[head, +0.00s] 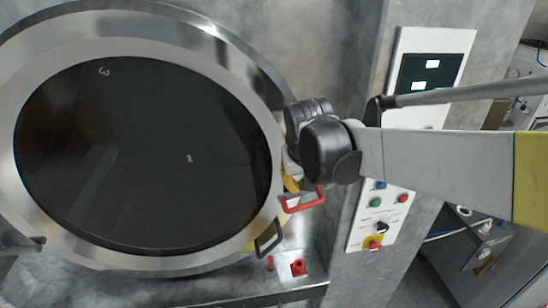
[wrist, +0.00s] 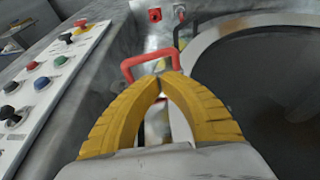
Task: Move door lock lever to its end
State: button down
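A red U-shaped handle (head: 303,201), which looks like the door lock lever, sits at the lower right rim of the round door (head: 145,150). In the wrist view the red handle (wrist: 149,63) shows just past the fingertips. My gripper (wrist: 162,77) has its yellow fingertips together in front of the handle's lower right part. I cannot tell whether they touch it. A yellow finger (head: 291,184) shows in the head view close to the handle's left end; the rest is hidden behind my wrist.
A black handle (head: 268,238) sits below the red one. A red fitting (head: 299,268) is on the metal ledge underneath. A button panel (head: 380,215) with knobs stands to the right, and a display panel (head: 431,75) above it.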

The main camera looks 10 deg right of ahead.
aim_at(300, 207)
jog(key=x, duration=0.8)
jog(key=shift+s+d+f, duration=0.2)
jog(key=shift+d+f, duration=0.05)
jog(key=shift+d, duration=0.1)
jog(key=shift+f+h+b, duration=0.3)
jog(key=shift+f+b, duration=0.05)
jog(key=shift+b, duration=0.05)
dwell(0.4)
jog(key=f+h+b, duration=0.1)
jog(key=f+b, duration=0.1)
jog(key=shift+h+b, duration=0.3)
jog(key=shift+b, duration=0.05)
jog(key=d+f+n+t+h+b, duration=0.1)
jog(key=d+f+n+h+b, duration=0.2)
jog(key=b, duration=1.6)
jog(key=shift+d+f+h, duration=2.15)
jog(key=shift+f+h, duration=0.1)
jog(key=shift+h, duration=1.65)
jog(key=shift+a, duration=0.1)
